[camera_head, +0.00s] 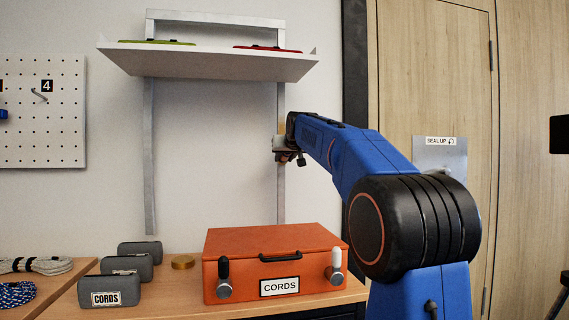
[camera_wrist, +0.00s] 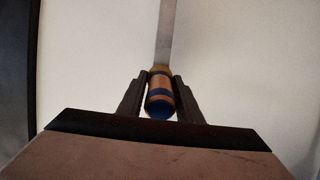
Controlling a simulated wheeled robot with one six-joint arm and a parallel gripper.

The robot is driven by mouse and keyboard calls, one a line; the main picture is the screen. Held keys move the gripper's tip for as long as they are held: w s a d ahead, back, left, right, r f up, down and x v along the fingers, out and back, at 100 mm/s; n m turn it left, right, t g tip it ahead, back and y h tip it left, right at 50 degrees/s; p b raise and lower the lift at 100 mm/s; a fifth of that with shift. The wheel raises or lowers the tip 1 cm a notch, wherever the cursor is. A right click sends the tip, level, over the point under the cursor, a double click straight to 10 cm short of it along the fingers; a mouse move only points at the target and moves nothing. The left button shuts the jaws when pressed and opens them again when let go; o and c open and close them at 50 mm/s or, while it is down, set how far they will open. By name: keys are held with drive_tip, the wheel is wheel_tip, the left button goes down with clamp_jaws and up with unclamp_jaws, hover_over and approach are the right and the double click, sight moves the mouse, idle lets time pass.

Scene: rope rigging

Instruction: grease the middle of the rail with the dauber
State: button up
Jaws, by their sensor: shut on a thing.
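The dauber (camera_wrist: 159,95), with a wooden handle and blue bands, is between the two dark fingers of my gripper (camera_wrist: 160,92) in the wrist view. My gripper is shut on it, with the blue end toward the camera. An upright grey rail (camera_wrist: 166,35) runs straight beyond the dauber. In the head view this seems to be the right rail (camera_head: 281,200) under the shelf, with my gripper (camera_head: 283,143) at its upper half. A yellowish bit shows at the gripper. I cannot tell whether the dauber touches the rail.
A white shelf (camera_head: 210,62) hangs just above my gripper. An orange case (camera_head: 275,244) marked CORDS stands on the bench below, beside a brass round tin (camera_head: 183,262) and several grey cases (camera_head: 110,290). A pegboard (camera_head: 45,115) is at left, a wooden door (camera_head: 435,80) at right.

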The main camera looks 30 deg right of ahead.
drive_tip(key=shift+w+r, duration=0.15)
drive_tip(key=shift+r, duration=8.15)
drive_tip(key=shift+f, duration=12.8)
drive_tip(key=shift+r, duration=0.1)
